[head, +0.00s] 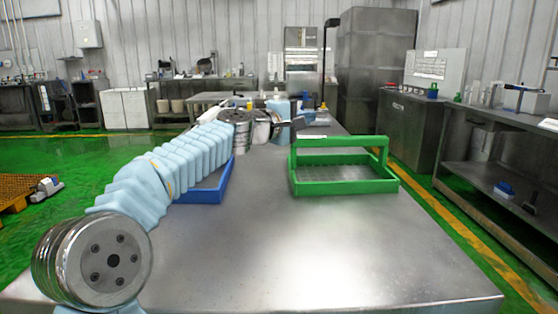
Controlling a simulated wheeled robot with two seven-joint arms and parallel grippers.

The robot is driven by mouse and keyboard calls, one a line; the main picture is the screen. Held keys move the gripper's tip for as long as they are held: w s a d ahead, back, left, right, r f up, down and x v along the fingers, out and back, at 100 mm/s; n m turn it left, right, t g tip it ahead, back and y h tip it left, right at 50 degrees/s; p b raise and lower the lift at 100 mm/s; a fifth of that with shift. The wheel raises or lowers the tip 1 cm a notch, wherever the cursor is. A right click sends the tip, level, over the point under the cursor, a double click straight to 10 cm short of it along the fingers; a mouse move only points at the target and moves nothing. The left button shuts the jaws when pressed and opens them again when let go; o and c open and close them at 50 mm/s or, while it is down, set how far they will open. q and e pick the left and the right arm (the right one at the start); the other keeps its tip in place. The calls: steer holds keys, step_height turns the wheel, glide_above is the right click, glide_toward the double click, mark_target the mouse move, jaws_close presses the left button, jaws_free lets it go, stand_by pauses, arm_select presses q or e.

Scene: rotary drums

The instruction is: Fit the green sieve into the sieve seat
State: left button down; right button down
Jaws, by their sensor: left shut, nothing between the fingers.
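The green sieve (345,187) is a rectangular green frame with a mesh bottom and a raised handle, resting on the metal table right of centre. My left arm reaches in from the left in a light blue sleeve. My left gripper (298,123) is shut and empty, just above and left of the sieve's back left corner; whether it touches the sieve cannot be told. A blue frame (211,194) lies on the table, partly hidden behind my left arm. I cannot make out the sieve seat for certain. My right gripper is not in view.
The metal table (300,250) is bare in front of the sieve. A shelf bench (500,165) with small items stands at the right, across a floor strip with a yellow line. A tall metal cabinet (372,70) stands at the back. Further benches line the back wall.

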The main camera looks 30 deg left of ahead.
arm_select(q)
steer(key=s+a, duration=0.4)
steer(key=a, duration=0.3)
steer(key=f+b, duration=0.1)
steer(key=f, duration=0.2)
steer(key=f+b, duration=0.1)
steer(key=f, duration=0.2)
steer(key=f+b, duration=0.1)
steer(key=f, duration=0.3)
steer(key=shift+w+d+b, duration=0.2)
steer(key=shift+d+b, duration=0.05)
steer(key=shift+b, duration=0.15)
steer(key=shift+w+d, duration=0.1)
steer(key=shift+d, duration=0.05)
steer(key=shift+w+d, duration=0.15)
steer(key=shift+d, duration=0.15)
